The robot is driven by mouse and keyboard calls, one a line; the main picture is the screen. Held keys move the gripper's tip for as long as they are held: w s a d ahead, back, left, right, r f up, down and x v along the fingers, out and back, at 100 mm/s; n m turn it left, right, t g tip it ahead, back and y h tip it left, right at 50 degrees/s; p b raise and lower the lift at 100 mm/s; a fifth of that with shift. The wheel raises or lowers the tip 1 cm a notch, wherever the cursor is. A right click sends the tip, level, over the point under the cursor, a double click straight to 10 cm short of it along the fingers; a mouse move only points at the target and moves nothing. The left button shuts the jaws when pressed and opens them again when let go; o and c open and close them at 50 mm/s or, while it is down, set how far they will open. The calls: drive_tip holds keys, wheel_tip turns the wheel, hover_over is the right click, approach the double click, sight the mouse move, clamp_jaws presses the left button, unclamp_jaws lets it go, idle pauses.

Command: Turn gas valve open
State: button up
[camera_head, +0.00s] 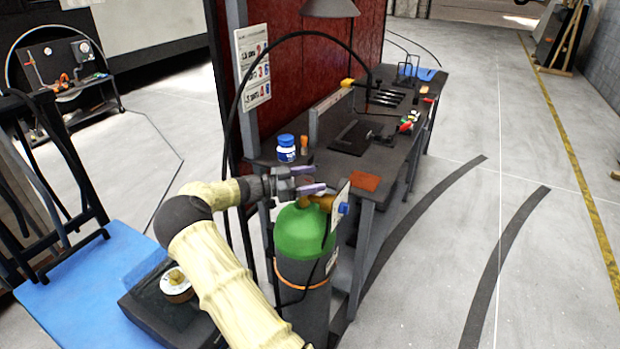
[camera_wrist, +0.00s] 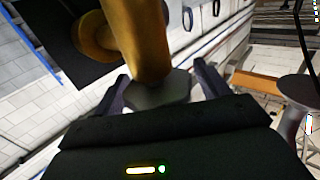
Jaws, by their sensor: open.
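The gas cylinder (camera_head: 302,235) stands upright at the near end of the workbench, with a green top and dark body. Its brass valve (camera_head: 318,201) sits on top, with a blue part (camera_head: 343,208) to its right. My gripper (camera_head: 308,178) is open just above and left of the valve, its fingers pointing right. In the wrist view, my gripper's two fingers (camera_wrist: 162,84) stand apart on either side of a grey flat-faced piece (camera_wrist: 160,90) at the end of the brass valve body (camera_wrist: 143,42). I cannot tell whether either finger touches it.
The dark workbench (camera_head: 400,150) carries tools and a blue-and-white bottle (camera_head: 286,148) close behind my gripper. A white card (camera_head: 338,205) hangs by the valve. A black hose (camera_head: 232,120) loops above. A blue platform (camera_head: 85,290) lies left; the floor at right is mostly clear.

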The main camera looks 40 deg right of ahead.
drive_tip(key=c, duration=1)
